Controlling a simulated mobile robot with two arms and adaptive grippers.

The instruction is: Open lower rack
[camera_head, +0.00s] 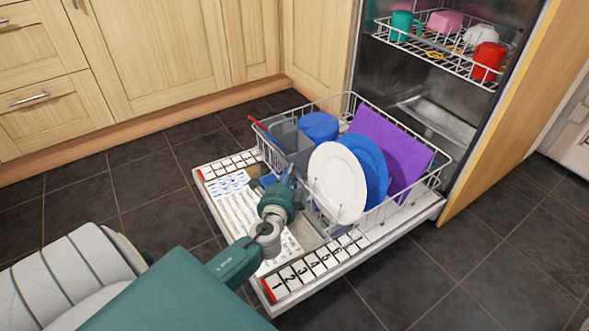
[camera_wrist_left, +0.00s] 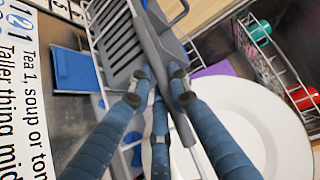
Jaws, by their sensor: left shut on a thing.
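The lower rack (camera_head: 440,170) is a white wire basket. It stands pulled out over the lowered dishwasher door (camera_head: 240,208). It holds a white plate (camera_head: 337,183), a blue plate (camera_head: 372,165), a purple board (camera_head: 395,147), a blue cup (camera_head: 318,126) and a grey cutlery basket (camera_head: 290,140). My left gripper (camera_head: 285,186) is at the rack's near side, in front of the white plate. The exact contact is partly hidden. My right gripper is out of view.
The upper rack (camera_head: 445,52) holds several cups and a pink box inside the dishwasher. Wooden cabinets (camera_head: 150,50) line the back left. A wooden panel (camera_head: 500,110) stands right of the machine. Dark tiled floor (camera_head: 130,185) is clear left and right of the door.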

